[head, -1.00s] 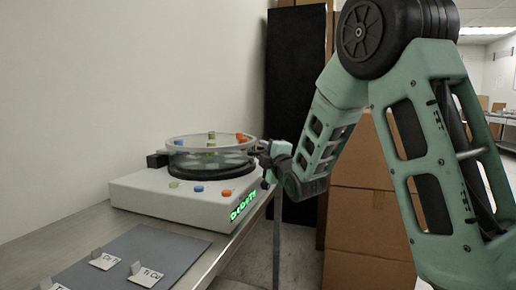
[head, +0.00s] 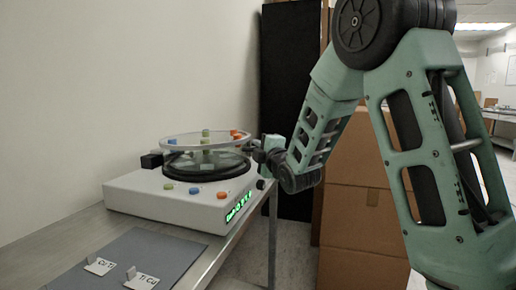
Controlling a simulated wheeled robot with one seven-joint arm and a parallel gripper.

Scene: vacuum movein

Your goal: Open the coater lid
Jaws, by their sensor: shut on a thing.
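The coater (head: 160,203) is a white box on the table with a green lit display on its front edge. Its round clear lid (head: 187,140) has a pale rim and is tilted, its right side raised a little above the dark ring (head: 190,172) of the chamber. Small coloured blocks show at the lid and inside it. My gripper (head: 254,150) is at the lid's right edge, shut on the lid there. The fingertips are small and partly hidden at this distance.
A grey mat (head: 150,250) with labelled cards lies in front. Stacked cardboard boxes (head: 350,215) and a black cabinet (head: 285,90) stand behind my arm.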

